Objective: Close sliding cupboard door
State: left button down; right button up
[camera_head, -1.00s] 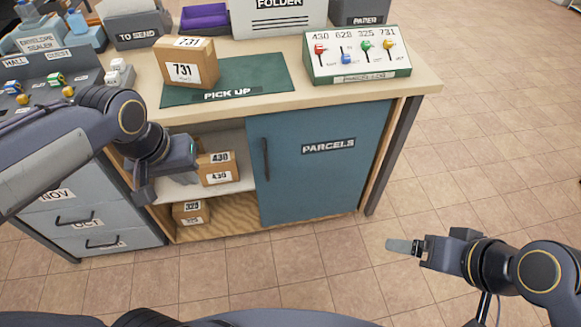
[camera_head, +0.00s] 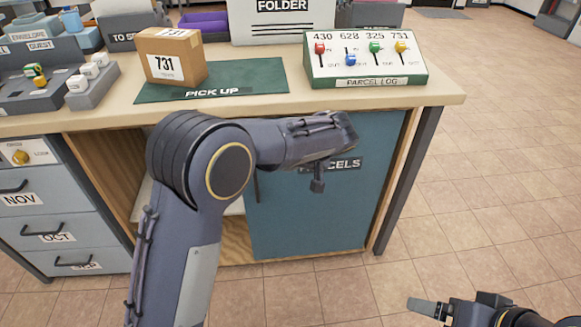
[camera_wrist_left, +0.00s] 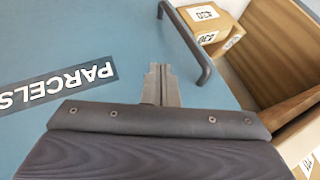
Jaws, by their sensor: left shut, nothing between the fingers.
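The blue sliding door (camera_head: 310,222), labelled PARCELS, covers the right part of the cupboard under the counter. The left part is open. Its dark bar handle (camera_head: 256,187) is mostly hidden behind my left arm in the head view; the handle also shows in the left wrist view (camera_wrist_left: 189,42). My left gripper (camera_head: 317,187) is in front of the door, with its fingers shut and empty. In the left wrist view, the fingers (camera_wrist_left: 161,84) are beside the handle, on its PARCELS label side; contact cannot be told. My right gripper (camera_head: 426,308) is low at the right, away from the cupboard.
Boxes (camera_wrist_left: 212,26) stand inside the open part. Drawers (camera_head: 55,215) are at the left. The floor at the right is clear.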

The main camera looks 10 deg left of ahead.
pick_arm(q)
jog(key=w+a+f+b, duration=0.1)
jog(key=a+f+b, duration=0.1)
jog(key=a+f, duration=0.3)
jog(key=shift+w+a, duration=0.35)
jog(key=shift+a, duration=0.75)
pick_arm(e)
notch_tip(320, 180, down, 3)
jog(key=shift+r, duration=0.15)
pick_arm(q)
jog(key=shift+a, duration=0.1)
